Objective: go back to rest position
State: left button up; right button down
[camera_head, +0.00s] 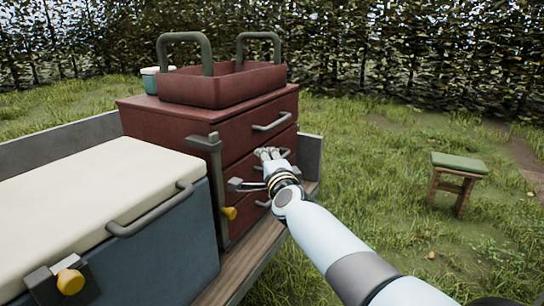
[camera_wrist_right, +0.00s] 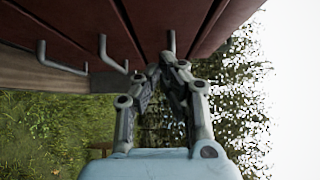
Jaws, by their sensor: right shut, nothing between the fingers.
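My right gripper (camera_head: 268,154) is in front of the red drawer cabinet (camera_head: 170,119), at the height of its middle drawer. In the right wrist view the gripper's fingertips (camera_wrist_right: 160,72) are together, with nothing between them. They are close to the cabinet's drawer fronts (camera_wrist_right: 140,25) and a grey handle (camera_wrist_right: 171,45); I cannot tell whether they touch. The drawers look shut. My left gripper is not in view.
A red tray (camera_head: 220,88) with two grey handles sits on the cabinet. A blue cool box (camera_head: 165,255) with a cream lid (camera_head: 90,185) stands in front at left. A green-topped stool (camera_head: 458,163) stands on the grass at right. Open grass lies between cabinet and stool.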

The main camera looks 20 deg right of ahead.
jog(key=s+d+f+n+g+b, duration=0.15)
jog(key=s+f+n+g, duration=0.25)
jog(key=s+f, duration=1.35)
jog(key=s+d+f+n+g+b, duration=0.1)
jog(key=s+d+f+n+g, duration=0.25)
jog(key=s+f, duration=1.4)
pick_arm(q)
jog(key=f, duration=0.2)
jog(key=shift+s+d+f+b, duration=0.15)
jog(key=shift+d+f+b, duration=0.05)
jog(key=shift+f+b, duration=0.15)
pick_arm(e)
jog(key=s+d+f+n+g, duration=0.1)
jog(key=s+f+n+g, duration=0.2)
jog(key=s, duration=0.7)
jog(key=s+d+f+n+g, duration=0.2)
jog(key=s+f+n+g, duration=0.1)
jog(key=s+f, duration=0.5)
jog(key=s+d+f+n+g, duration=0.1)
jog(key=s+f+n+g, duration=0.2)
jog(key=s, duration=1.1)
notch_tip(320, 180, down, 3)
jog(key=n, duration=0.2)
jog(key=shift+d+r+n+g, duration=0.2)
jog(key=shift+d+n+g, duration=0.1)
jog(key=shift+n+g, duration=0.05)
